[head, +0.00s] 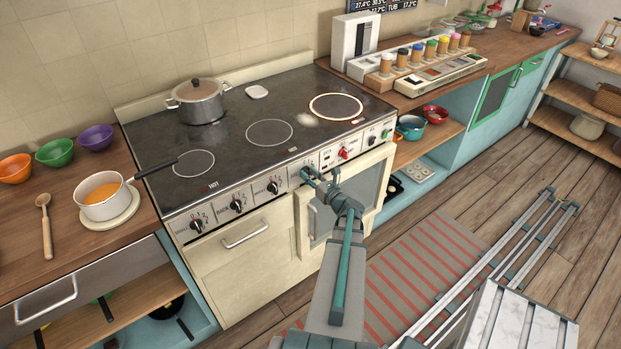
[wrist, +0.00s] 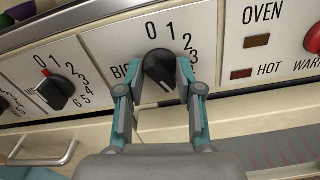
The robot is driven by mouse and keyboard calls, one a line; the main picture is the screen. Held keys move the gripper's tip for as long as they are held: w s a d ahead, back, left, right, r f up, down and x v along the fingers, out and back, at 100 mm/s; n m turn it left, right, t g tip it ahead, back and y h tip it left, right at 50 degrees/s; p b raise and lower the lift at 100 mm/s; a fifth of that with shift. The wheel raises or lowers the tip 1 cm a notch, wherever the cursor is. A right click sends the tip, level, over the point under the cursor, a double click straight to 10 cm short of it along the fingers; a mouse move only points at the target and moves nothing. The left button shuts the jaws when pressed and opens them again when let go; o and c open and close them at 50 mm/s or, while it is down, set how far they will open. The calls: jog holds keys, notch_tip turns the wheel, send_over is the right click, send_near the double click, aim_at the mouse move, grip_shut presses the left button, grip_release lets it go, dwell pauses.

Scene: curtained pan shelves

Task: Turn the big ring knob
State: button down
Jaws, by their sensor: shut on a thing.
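The big ring knob (wrist: 159,66) is a black dial on the cream stove front, marked "BIG", with the rest of its label hidden. The figures 0, 1, 2 and 3 run over its top and right side. My gripper (wrist: 160,80) is shut on it, one finger on each side. In the head view my gripper (head: 315,177) is at the stove's front panel and largely covers the knob. Which figure the knob points to is hard to tell. A large ring (head: 336,107) on the black cooktop glows pale orange at its edge.
Another black knob (wrist: 55,92) with a red mark at 0 is to the left. On the right are "OVEN", a red "HOT" lamp (wrist: 241,74) and a red knob (wrist: 314,38). A lidded pot (head: 197,104) stands at the back left of the cooktop. The oven door (head: 345,195) lies below the panel.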

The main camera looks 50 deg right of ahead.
jog(key=c, duration=1.1)
grip_release()
jog(key=shift+p, duration=0.45)
jog(key=shift+c, duration=0.2)
jog(key=o, duration=0.3)
jog(key=shift+f, duration=0.1)
jog(key=shift+s, duration=0.15)
jog(key=shift+b+v, duration=0.3)
jog(key=shift+v, duration=0.55)
jog(key=shift+b+v, duration=0.85)
jog(key=shift+v, duration=2.15)
jog(key=shift+o, duration=0.3)
jog(key=shift+a, duration=0.1)
